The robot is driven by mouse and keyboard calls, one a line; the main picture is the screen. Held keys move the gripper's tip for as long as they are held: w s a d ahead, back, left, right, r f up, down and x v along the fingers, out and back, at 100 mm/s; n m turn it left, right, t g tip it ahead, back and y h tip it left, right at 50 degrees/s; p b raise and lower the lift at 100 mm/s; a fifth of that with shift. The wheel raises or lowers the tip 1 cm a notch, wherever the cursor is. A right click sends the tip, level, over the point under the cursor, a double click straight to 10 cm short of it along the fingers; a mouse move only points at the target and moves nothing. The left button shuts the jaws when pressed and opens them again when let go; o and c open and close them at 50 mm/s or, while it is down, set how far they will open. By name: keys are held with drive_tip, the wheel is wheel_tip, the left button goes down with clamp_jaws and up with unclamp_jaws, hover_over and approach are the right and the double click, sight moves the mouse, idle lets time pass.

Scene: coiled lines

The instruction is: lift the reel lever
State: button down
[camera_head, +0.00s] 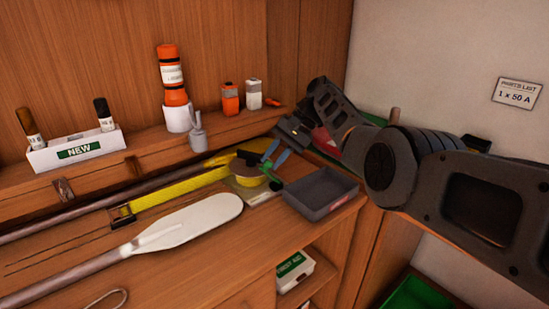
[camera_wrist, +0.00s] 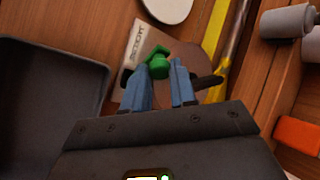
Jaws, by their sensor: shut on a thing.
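The reel (camera_head: 246,181) sits on the bench with a yellow strap (camera_head: 180,188) running left from it. My gripper (camera_head: 271,163) comes down over the reel from the back right. In the wrist view my blue fingers (camera_wrist: 160,74) are shut on the green lever at their tips. The exact contact is partly hidden by the fingers.
A dark grey tray (camera_head: 321,193) stands right of the reel; it also fills the left of the wrist view (camera_wrist: 45,95). A white paddle (camera_head: 195,222) lies in front.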

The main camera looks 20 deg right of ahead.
drive_tip(key=c, duration=0.9)
unclamp_jaws()
drive_tip(key=shift+d, duration=0.1)
drive_tip(key=v, duration=0.7)
drive_tip(key=shift+r+b, duration=0.3)
drive_tip(key=shift+d, duration=0.15)
